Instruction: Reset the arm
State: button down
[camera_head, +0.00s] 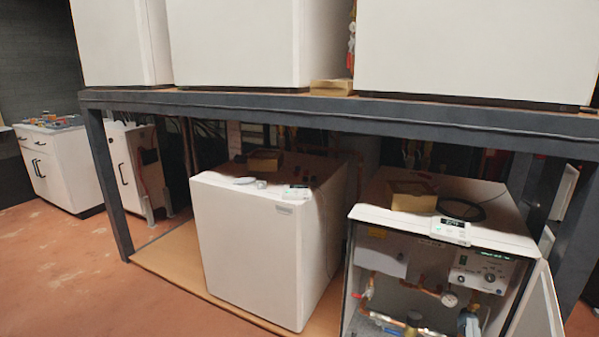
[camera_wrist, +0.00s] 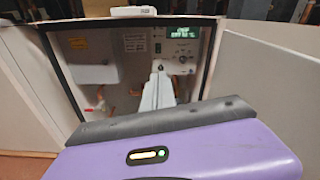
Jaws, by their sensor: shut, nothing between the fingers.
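My gripper (camera_wrist: 159,70) shows in the wrist view as narrow grey fingers, shut and empty, in front of my purple wrist housing. It points at the open front of a white heat pump (camera_wrist: 38,28). Whether it is inside the opening or just short of it, I cannot tell. The same heat pump, with its door open, stands at the lower right of the head view (camera_head: 380,215). My arm and gripper do not show clearly in the head view.
A control panel with a lit green display (camera_wrist: 181,32) faces my gripper. The open door (camera_head: 541,306) stands at the right. Copper pipes and a gauge (camera_head: 449,299) fill the cabinet. A closed white unit (camera_head: 250,250) stands left, under a dark metal frame (camera_head: 300,104). Open floor (camera_head: 60,270) lies at the left.

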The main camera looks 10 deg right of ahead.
notch_tip(320, 180, up, 12)
jog(key=s+n+t, duration=0.2)
jog(key=n+t, duration=0.1)
jog(key=n, duration=0.9)
jog(key=s+a+r+n+t+y+p, duration=0.35)
jog(key=s+a+r+n, duration=0.35)
jog(key=n, duration=0.7)
jog(key=s+a+n+g+y+p, duration=0.2)
jog(key=s+a+n, duration=0.2)
jog(key=s+a, duration=0.3)
jog(key=s+a+n+g+y+p, duration=0.1)
jog(key=s+a+n, duration=0.4)
jog(key=s, duration=1.1)
jog(key=s+a+n+g+y+p, duration=0.2)
jog(key=s+a+n+p, duration=0.3)
jog(key=s+a, duration=0.5)
jog(key=shift+s+r+g+y, duration=0.2)
jog(key=shift+s+g+y, duration=0.15)
jog(key=shift+s+y, duration=0.35)
